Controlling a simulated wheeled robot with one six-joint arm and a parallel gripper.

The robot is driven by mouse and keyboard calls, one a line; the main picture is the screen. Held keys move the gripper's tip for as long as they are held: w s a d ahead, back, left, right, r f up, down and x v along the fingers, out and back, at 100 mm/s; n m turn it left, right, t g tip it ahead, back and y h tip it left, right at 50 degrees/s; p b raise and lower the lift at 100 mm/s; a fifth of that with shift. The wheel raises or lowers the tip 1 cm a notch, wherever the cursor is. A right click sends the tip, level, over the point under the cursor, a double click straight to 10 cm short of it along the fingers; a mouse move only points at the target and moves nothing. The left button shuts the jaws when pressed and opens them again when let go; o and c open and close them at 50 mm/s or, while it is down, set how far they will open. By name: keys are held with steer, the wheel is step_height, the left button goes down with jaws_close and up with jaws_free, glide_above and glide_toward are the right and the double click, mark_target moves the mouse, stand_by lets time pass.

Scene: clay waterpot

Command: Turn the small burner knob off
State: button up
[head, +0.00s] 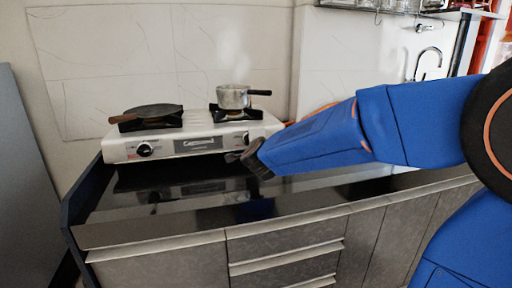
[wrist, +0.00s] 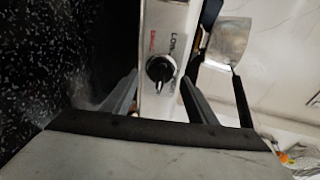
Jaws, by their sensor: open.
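The white two-burner stove (head: 197,142) stands on the dark counter in the head view. Its right-hand knob (wrist: 160,69) is black with a white mark, set in the front panel (wrist: 163,24) in the wrist view. This is the knob below the burner with the pot. My gripper (head: 240,157) is open in front of the stove's right end. In the wrist view its fingers (wrist: 159,80) lie on either side of the knob; I cannot tell whether they touch it. The left-hand knob (head: 145,149) is apart from my gripper.
A metal pot (head: 233,97) with a dark handle sits on the right burner; it also shows in the wrist view (wrist: 228,42). A dark flat pan (head: 151,111) sits on the left burner. The counter (head: 130,205) in front of the stove is clear.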

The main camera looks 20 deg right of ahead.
steer(key=v, duration=1.6)
steer(key=shift+s, duration=0.35)
